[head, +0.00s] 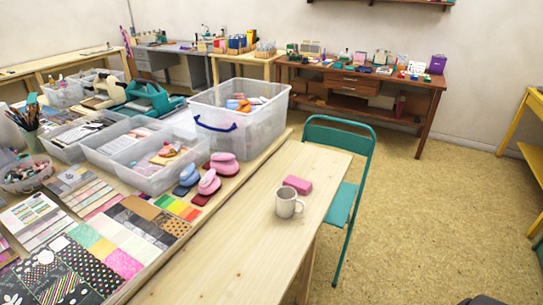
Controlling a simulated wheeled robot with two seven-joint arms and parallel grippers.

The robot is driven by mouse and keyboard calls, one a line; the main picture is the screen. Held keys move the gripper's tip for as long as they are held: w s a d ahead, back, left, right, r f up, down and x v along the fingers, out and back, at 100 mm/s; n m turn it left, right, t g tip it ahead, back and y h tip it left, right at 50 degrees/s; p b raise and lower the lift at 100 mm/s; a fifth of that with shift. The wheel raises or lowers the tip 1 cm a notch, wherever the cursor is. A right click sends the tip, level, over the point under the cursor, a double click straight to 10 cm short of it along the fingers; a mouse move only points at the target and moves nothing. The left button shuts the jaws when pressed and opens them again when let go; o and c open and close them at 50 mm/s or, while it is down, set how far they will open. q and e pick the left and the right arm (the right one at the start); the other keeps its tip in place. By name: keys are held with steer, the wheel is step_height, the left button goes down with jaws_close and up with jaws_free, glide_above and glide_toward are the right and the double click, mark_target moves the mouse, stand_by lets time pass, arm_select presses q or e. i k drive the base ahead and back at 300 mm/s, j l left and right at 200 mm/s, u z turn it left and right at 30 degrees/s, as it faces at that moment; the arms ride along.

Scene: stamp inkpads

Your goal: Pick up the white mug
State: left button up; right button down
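The white mug (286,204) stands upright on the narrow light-wood table (235,255), with its handle toward the right. A pink block (298,184) lies just behind it on the same table.
A green folding chair (345,190) stands against the table's right side. To the left, a work table holds clear bins (240,108), pink and blue stampers (215,172) and patterned paper sheets (120,235). The table's front part is bare. The floor (430,230) on the right is open.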

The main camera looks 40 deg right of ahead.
mark_target(290, 205)
steer(key=k+z, duration=0.1)
steer(key=z, duration=0.3)
steer(key=l+z, duration=0.1)
steer(key=z, duration=0.3)
steer(key=k+l+z, duration=0.1)
steer(key=z, duration=0.35)
